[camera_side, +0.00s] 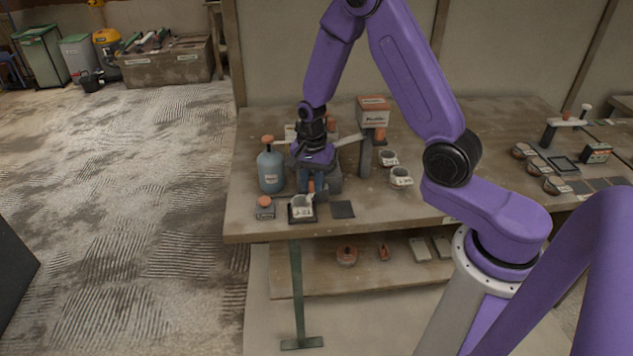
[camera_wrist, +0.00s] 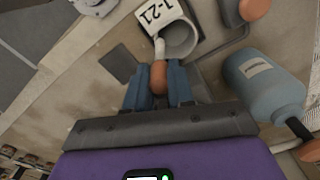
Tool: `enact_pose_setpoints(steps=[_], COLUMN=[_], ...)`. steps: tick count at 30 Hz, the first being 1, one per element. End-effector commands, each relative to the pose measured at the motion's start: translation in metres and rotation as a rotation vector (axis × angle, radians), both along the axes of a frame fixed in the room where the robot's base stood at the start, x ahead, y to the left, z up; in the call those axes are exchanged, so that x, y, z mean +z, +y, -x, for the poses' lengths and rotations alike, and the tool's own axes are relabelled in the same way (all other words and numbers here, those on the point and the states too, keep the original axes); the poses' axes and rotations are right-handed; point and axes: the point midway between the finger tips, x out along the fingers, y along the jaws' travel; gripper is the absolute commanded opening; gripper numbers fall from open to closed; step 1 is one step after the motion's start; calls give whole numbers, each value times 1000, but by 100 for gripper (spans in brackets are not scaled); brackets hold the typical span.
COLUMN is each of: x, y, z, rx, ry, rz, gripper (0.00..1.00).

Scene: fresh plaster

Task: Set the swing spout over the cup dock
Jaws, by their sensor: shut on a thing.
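My gripper (camera_side: 310,188) points down over the front left of the table, its blue fingers shut on the orange knob (camera_wrist: 158,78) of the swing spout. The spout's white tip (camera_wrist: 160,48) shows just beyond the knob in the wrist view, reaching to the near rim of the cup. The white cup (camera_side: 302,207), marked 1-21 in the wrist view (camera_wrist: 168,22), stands upright on the dark square cup dock (camera_side: 291,220). Whether the tip is centred over the cup I cannot tell. The rest of the spout is largely hidden behind my gripper.
A blue bottle (camera_side: 270,171) stands close left of my gripper, with a small orange-topped item (camera_side: 264,206) in front. A dark square pad (camera_side: 342,209) lies right of the dock. Two white cups (camera_side: 400,177) (camera_side: 388,158) and a post (camera_side: 366,158) stand farther right.

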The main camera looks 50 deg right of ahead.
Motion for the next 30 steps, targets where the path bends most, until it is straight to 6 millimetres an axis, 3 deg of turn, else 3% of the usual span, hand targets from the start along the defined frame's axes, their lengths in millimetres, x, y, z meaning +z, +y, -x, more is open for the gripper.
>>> enact_pose_setpoints(steps=[12, 28, 29, 30], x=[0, 0, 0, 0], y=[0, 0, 0, 0], z=[-8, -9, -9, -10], rx=[-180, -202, -201, -201], ry=[1, -1, -1, -1], rz=[-1, 0, 0, 0], gripper=[0, 0, 29, 42])
